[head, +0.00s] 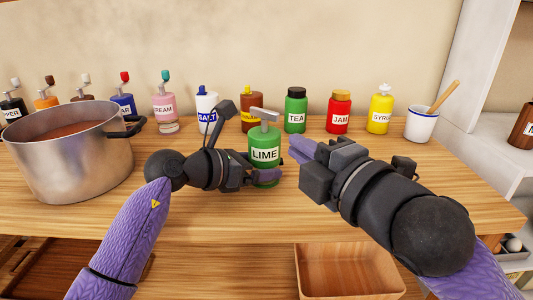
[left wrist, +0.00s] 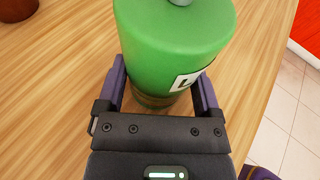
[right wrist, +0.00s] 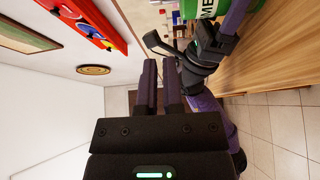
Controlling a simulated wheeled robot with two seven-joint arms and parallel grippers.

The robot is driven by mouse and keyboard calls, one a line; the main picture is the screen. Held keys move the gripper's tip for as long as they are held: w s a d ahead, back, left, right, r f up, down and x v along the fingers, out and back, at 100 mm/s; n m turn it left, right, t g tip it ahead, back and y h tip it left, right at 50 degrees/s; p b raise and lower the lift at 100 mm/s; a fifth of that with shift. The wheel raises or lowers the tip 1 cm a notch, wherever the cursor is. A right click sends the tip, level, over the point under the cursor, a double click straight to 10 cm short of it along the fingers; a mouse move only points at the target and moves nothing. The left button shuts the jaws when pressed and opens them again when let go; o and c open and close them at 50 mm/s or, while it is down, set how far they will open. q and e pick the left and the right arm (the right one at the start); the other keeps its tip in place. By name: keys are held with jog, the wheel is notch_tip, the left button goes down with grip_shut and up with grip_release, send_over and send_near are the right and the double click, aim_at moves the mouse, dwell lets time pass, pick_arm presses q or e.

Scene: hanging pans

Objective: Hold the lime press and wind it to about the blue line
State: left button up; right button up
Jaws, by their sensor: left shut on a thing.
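The lime press (head: 264,146) is a green jar with a white LIME label and a grey crank (head: 265,115) on top. It stands upright near the front of the wooden counter. My left gripper (head: 264,175) is shut around its lower part. In the left wrist view, the press's green body (left wrist: 172,45) sits between the two fingers. My right gripper (head: 300,150) is to the right of the press, apart from it and empty, with its fingers close together; they also show nearly touching in the right wrist view (right wrist: 160,85). I cannot make out a blue line.
A large steel pot (head: 70,160) of red liquid stands at the left. Several labelled bottles line the wall, including TEA (head: 295,108) and JAM (head: 339,112). A white cup (head: 421,125) holds a wooden spoon. A wooden box (head: 345,270) is below the counter (head: 460,200).

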aim_at(279, 117)
jog(key=o, duration=0.5)
jog(key=w+m, duration=0.1)
jog(key=w+d+m+g, duration=0.1)
jog(key=m, duration=0.1)
jog(key=f+m, duration=0.1)
jog(key=shift+w+d+g, duration=0.3)
jog(key=shift+w+g, duration=0.1)
jog(key=shift+c, duration=0.2)
jog(key=w+a+m+g+y, duration=0.1)
jog(key=w+a+m, duration=0.1)
jog(key=w+m, duration=0.1)
jog(key=w+a+r+m+g+y, duration=0.1)
jog(key=w+a+m+y, duration=0.1)
jog(key=w+m, duration=0.1)
jog(key=w+a+m+g+y, duration=0.1)
jog(key=w+a+m+y, duration=0.1)
jog(key=w+m, duration=0.1)
jog(key=shift+a+r, duration=0.15)
jog(key=shift+a, duration=0.1)
grip_shut()
